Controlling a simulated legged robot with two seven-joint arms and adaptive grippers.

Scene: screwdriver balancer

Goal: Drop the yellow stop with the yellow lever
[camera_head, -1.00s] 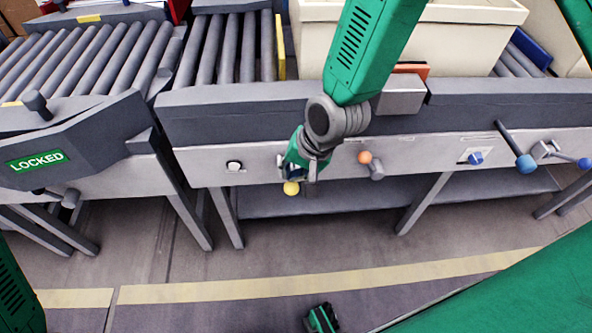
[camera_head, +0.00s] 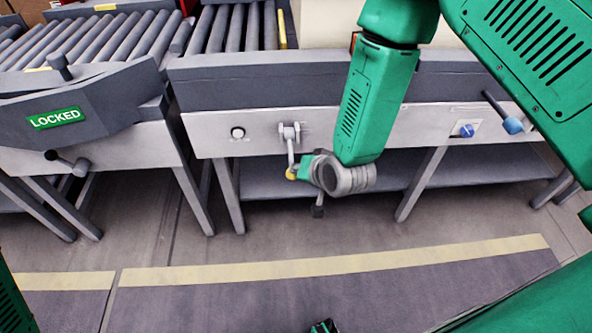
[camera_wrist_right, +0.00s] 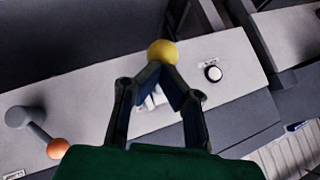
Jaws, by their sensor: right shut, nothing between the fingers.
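The yellow lever hangs downward from its mount (camera_head: 289,132) on the front panel. Its yellow knob (camera_head: 291,174) is at the lower end and also shows in the right wrist view (camera_wrist_right: 162,52). My right gripper (camera_head: 302,171) is shut with nothing in it. Its fingertips are right at the knob, and in the wrist view they meet just below it; I cannot tell whether they touch. The yellow stop (camera_head: 282,28) is a narrow yellow plate at the right end of the rollers, beside the cream box. My left gripper is not clearly in view.
A round button (camera_head: 238,132) is left of the yellow lever. An orange-knobbed lever (camera_wrist_right: 57,148) shows in the wrist view. A blue dial (camera_head: 467,130) and blue-knobbed lever (camera_head: 513,125) are further right. A LOCKED gate (camera_head: 60,118) stands left. The floor in front is clear.

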